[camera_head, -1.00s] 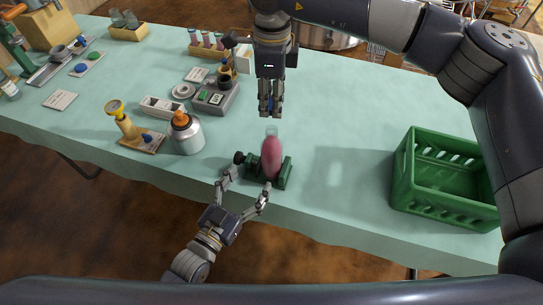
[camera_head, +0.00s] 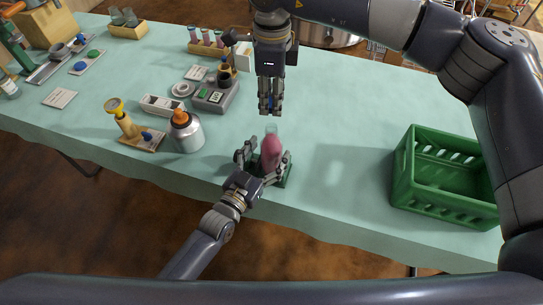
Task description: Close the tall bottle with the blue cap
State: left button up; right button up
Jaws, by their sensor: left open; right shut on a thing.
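The tall bottle (camera_head: 271,150), with a pinkish-red body and a clear neck, stands upright in a green holder (camera_head: 287,178) near the table's front edge. Its open top shows no cap. My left gripper (camera_head: 264,162) is open, with its fingers on either side of the bottle and holder; whether they touch the bottle I cannot tell. My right gripper (camera_head: 270,110) points down above the bottle's neck, a little apart from it. It is shut on the blue cap (camera_head: 270,104), which is mostly hidden between the fingers.
A green crate (camera_head: 446,146) stands on the right. A silver canister with an orange top (camera_head: 187,134) and a wooden stand with a yellow-topped piece (camera_head: 140,138) stand to the left. A grey device (camera_head: 216,96) is behind them. The table between bottle and crate is clear.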

aim_at(271, 113)
pick_arm(q)
jog(key=shift+x, duration=1.05)
jog(key=c, duration=1.6)
pick_arm(e)
jog(key=shift+f, duration=2.45)
jog(key=shift+f, duration=0.1)
jog(key=shift+f, duration=0.8)
jog(key=shift+f, duration=0.55)
